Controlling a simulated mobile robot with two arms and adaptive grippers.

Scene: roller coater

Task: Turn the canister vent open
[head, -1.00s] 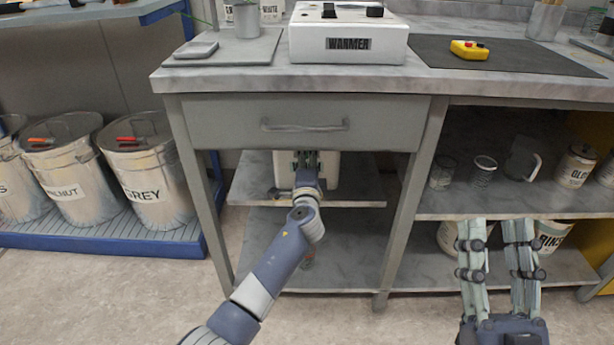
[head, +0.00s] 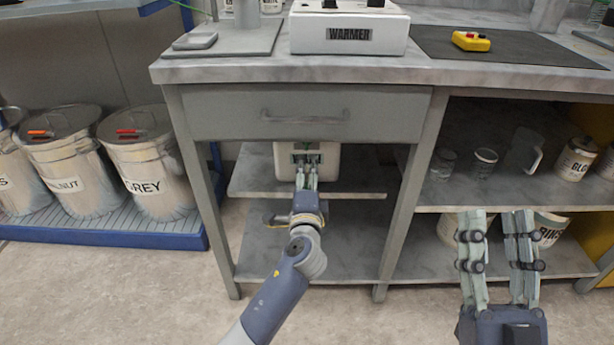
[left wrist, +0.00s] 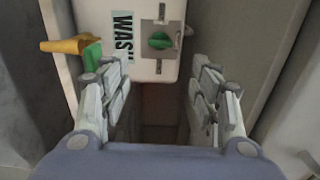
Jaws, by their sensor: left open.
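The white canister (head: 285,170) stands on the middle shelf under the drawer, partly hidden by my left gripper. In the left wrist view the canister (left wrist: 100,15) carries a "WASH" label and a green knob (left wrist: 160,41) on a grey plate, which looks like the vent. An orange spout (left wrist: 65,46) with a green part sticks out at its left. My left gripper (head: 306,160) is open and empty in front of the canister. In the left wrist view its fingers lie below the knob, apart from it. My right gripper (head: 498,220) is open and empty in front of the right shelves.
The drawer (head: 300,112) and worktop (head: 440,72) overhang the shelf, and the bench legs (head: 412,195) stand at its sides. Jars and a jug (head: 525,150) stand on the right shelf. Paint bins (head: 148,165) stand at the left. The floor in front is clear.

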